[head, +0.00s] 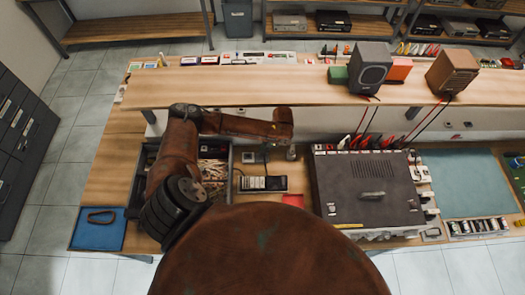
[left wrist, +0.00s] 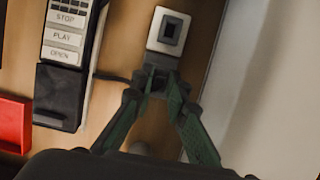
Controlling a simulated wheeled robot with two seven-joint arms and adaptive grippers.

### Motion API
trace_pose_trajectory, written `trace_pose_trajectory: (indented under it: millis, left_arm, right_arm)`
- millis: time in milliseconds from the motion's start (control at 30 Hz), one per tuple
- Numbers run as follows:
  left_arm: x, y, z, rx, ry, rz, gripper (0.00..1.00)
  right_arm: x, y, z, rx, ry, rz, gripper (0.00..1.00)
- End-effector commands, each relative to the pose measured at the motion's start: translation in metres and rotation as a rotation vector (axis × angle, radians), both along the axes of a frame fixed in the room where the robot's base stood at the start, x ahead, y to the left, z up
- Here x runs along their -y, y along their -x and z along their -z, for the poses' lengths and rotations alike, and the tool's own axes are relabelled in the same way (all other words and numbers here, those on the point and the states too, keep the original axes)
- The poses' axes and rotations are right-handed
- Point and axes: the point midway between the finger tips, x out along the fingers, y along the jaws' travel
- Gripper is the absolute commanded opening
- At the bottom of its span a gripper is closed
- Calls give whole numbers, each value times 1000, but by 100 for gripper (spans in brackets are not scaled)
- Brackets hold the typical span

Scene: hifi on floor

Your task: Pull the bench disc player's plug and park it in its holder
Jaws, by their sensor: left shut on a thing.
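The bench disc player (head: 263,183) is a slim black and silver unit on the bench. Its STOP, PLAY and OPEN buttons show in the left wrist view (left wrist: 62,38). A dark cord runs from its side to a small dark plug (left wrist: 160,63). My left gripper (left wrist: 160,80) is shut on this plug. A pale square box with a dark opening (left wrist: 169,31) lies just beyond the fingertips; it also shows in the head view (head: 248,157). I cannot tell whether the plug touches it. In the head view the left fingertips are mostly hidden under my wrist. My right gripper is out of view.
A small grey upright piece (head: 291,152) stands close right of the left hand. A red block (head: 293,200) lies in front. A large dark amplifier (head: 365,190) stands to the right. A wooden shelf (head: 230,93) runs behind; an open drawer of parts (head: 215,185) is left.

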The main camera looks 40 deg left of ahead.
Motion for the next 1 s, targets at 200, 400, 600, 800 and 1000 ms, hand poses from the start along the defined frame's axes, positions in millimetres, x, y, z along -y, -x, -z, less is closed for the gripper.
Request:
trace_pose_trajectory:
  millis: [200,400,600,800,1000]
  left_arm:
    - [0,0,0,0,0,0,0]
    - [0,0,0,0,0,0,23]
    - [0,0,0,0,0,0,34]
    - [0,0,0,0,0,0,34]
    - [3,-4,-14,2,1,0,34]
  right_arm:
    - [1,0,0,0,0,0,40]
    - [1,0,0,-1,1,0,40]
    - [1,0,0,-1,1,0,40]
    - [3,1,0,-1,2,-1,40]
    - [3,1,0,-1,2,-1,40]
